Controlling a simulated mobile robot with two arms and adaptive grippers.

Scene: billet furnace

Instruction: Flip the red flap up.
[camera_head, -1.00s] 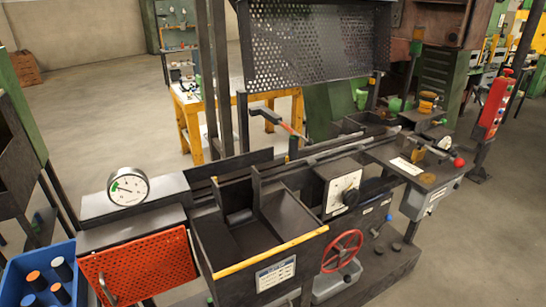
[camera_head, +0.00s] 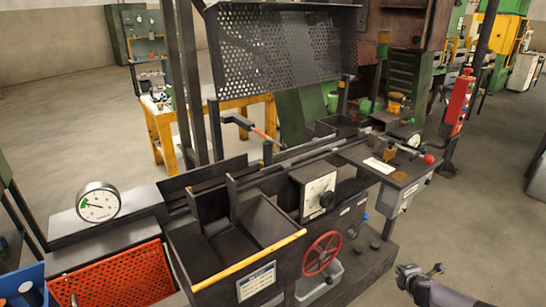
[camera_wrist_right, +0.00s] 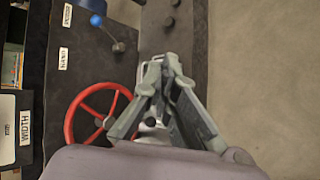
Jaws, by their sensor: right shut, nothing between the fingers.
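The red perforated flap (camera_head: 115,278) hangs on the front of the machine at the lower left of the head view, its lower part cut off by the picture edge. It slopes down and outward, below the housing with the round gauge. My right gripper (camera_head: 420,273) is at the lower right of the head view, over the floor, far from the flap. In the right wrist view, my right gripper (camera_wrist_right: 160,68) is shut and empty, its fingertips together. The flap does not show in that view. My left gripper is not in view.
A red handwheel (camera_head: 322,254) sits low on the machine's front; it also shows beside my gripper in the wrist view (camera_wrist_right: 85,118). A yellow-edged chute (camera_head: 250,262) stands right of the flap. A blue bin (camera_head: 25,285) stands at the left. The floor at right is clear.

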